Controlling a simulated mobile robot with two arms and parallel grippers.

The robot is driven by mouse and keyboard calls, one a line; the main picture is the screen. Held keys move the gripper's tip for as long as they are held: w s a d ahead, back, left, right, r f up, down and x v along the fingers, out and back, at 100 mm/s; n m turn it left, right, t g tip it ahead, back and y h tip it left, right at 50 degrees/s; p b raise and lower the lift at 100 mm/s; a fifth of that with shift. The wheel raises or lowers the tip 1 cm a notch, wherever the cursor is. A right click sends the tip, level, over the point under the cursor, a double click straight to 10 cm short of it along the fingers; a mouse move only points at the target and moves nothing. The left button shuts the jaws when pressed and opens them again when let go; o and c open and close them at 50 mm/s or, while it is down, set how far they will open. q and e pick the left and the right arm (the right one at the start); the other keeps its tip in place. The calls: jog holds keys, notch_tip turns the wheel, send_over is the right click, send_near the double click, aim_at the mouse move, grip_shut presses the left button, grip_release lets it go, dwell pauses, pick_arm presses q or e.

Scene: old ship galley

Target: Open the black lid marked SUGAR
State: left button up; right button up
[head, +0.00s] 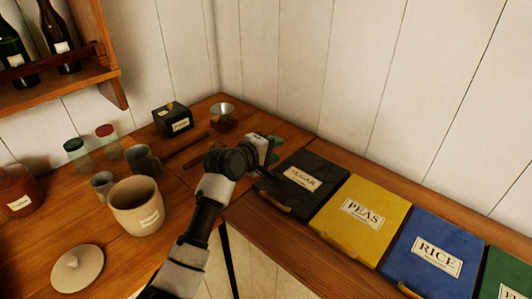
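The black lid marked SUGAR (315,194) lies flat on the counter in the head view, right of centre, with a cream label. A tan handle (274,202) runs along its front edge. My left gripper (268,168) is at the lid's left side, over or close to its left edge. I cannot tell whether it touches the lid. Its fingers are small, dark and partly hidden by the wrist, so their opening does not show. My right gripper is out of view.
To the right lie the yellow PEAS lid (370,222), the blue RICE lid (428,262) and a green lid (504,278). A beige pot (134,220), small cups, jars and a black box (172,118) stand left on the wooden counter. A bottle shelf (100,62) hangs above. Plank walls close the back.

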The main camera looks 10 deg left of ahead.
pick_arm(q)
jog(key=v, duration=0.3)
dwell(0.5)
